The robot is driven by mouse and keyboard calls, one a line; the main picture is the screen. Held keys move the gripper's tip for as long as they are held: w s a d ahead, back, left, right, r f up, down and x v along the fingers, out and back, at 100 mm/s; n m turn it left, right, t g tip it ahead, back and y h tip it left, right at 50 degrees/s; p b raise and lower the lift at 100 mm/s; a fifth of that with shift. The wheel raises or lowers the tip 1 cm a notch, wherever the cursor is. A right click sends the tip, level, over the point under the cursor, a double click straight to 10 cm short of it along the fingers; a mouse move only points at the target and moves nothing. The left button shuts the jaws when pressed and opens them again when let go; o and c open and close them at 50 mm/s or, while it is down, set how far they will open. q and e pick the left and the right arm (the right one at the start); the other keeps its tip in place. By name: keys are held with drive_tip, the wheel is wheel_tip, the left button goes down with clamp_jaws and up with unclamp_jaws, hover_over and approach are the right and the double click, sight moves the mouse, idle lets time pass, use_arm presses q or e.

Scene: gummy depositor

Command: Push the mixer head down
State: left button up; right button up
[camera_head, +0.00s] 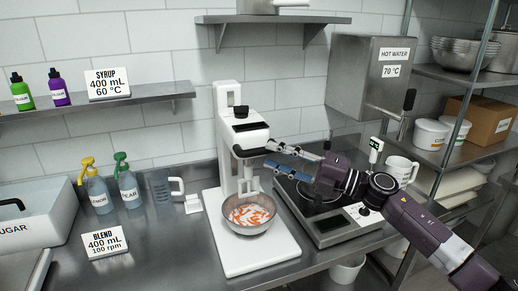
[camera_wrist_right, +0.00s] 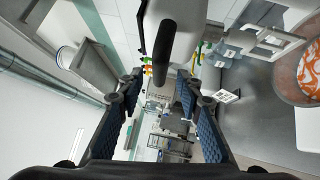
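The white stand mixer has its mixer head (camera_head: 246,137) up on a column, with a dark knob on top. A pale beater (camera_head: 251,185) hangs from it at the metal bowl (camera_head: 235,230), which holds orange and white pieces. My right gripper (camera_head: 270,157) is at the right side of the mixer head, with its fingers spread. The mixer head (camera_wrist_right: 180,30) looms close beyond the fingertips there. I cannot tell whether they touch it. My left gripper is not in view.
A hot plate (camera_head: 335,228) stands right of the mixer, under my right arm. Spray bottles (camera_head: 128,185), a jug (camera_head: 163,187) and a blend sign (camera_head: 104,243) are on the left. A shelf (camera_head: 140,98) and a hot water box (camera_head: 372,75) are above.

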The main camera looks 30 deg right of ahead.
sight(265, 152)
drive_tip(key=p+x, duration=0.1)
drive_tip(key=x, duration=0.2)
drive_tip(key=shift+w+r, duration=0.25)
drive_tip(key=shift+w+a+f+p, duration=0.1)
drive_tip(key=shift+w+a+p, duration=0.4)
drive_tip(key=shift+w, duration=0.15)
drive_tip(key=shift+c, duration=0.3)
clamp_jaws()
